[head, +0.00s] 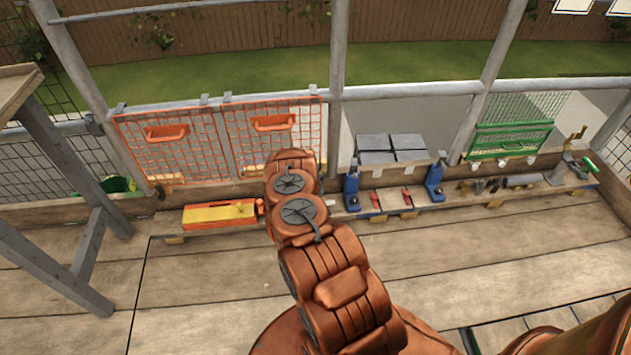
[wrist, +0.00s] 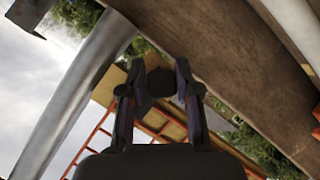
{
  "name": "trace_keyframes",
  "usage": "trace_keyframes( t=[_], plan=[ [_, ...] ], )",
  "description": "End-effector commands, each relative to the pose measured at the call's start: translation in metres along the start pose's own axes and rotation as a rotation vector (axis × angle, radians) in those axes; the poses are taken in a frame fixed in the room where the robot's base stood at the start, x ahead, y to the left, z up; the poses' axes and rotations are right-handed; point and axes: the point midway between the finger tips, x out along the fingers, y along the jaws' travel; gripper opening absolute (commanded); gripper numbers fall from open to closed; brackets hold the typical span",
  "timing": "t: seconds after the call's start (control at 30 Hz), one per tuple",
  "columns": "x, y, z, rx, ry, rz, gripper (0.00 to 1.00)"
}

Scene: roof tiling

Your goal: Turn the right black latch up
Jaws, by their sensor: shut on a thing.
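My gripper (wrist: 160,76) is in the wrist view, its two dark fingers closed on the sides of a small, dark, rounded piece. This piece looks like the black latch (wrist: 161,83); its turn angle is hard to tell in the shade. In the head view my orange-brown arm reaches to the lower right of an orange mesh gate (head: 178,150) and hides my gripper and the latch.
Two orange handles (head: 168,132) (head: 273,122) show on the mesh. A yellow and orange box (head: 222,213) lies left of my arm. Blue stands (head: 352,187) (head: 434,180), grey tiles (head: 390,150) and a green rack (head: 510,138) stand to the right.

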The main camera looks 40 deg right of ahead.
Motion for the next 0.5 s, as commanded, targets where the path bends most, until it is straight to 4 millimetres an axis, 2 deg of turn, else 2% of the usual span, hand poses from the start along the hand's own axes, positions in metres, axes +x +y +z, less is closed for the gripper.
trace_keyframes(
  t=[0.03,0.5],
  plan=[
    [-0.0003,0.0009,-0.0102,-0.021,0.015,0.013,0.0],
    [0.0003,-0.0027,-0.0122,-0.097,0.011,0.05,0.0]
  ],
)
